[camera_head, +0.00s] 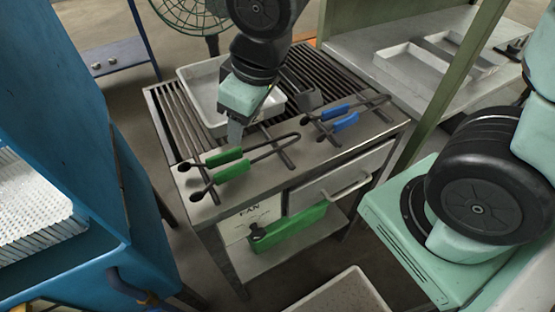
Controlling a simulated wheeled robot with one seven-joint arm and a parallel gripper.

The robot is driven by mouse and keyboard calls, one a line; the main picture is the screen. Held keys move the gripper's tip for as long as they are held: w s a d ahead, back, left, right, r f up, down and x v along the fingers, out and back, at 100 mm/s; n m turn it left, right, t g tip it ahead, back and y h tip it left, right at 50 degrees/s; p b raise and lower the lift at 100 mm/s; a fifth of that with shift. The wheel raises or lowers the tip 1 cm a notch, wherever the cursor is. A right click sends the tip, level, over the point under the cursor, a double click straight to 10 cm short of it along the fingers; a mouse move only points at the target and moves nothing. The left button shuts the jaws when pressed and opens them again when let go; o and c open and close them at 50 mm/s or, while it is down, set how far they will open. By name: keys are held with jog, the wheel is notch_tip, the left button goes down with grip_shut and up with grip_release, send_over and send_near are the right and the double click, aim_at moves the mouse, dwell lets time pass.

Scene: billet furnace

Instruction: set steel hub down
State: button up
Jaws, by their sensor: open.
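My gripper (236,138) points down at the near side of a white tray (194,76) on a slatted metal table. It is open, but its fingers are seen nearly edge-on, and the gap between them is hard to see. I cannot clearly make out a steel hub in the gripper or in the tray. My wrist hides part of the tray's inside. A small dark grey piece (308,98) stands on the slats right of the tray; I cannot tell whether it is the hub.
Green-handled tongs (226,156) and blue-handled tongs (344,122) lie along the table's front (300,172). A drawer with a handle (352,187) is below. A blue machine (75,130) stands at left. A green post (462,75) and a bench with trays (400,62) are at right.

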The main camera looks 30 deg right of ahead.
jog(key=s+g, duration=0.3)
jog(key=s, duration=0.8)
jog(key=shift+s+a+r+h, duration=0.15)
jog(key=shift+a+h, duration=0.15)
notch_tip(320, 180, up, 2)
jog(key=shift+r+p, duration=0.1)
jog(key=shift+p, duration=1)
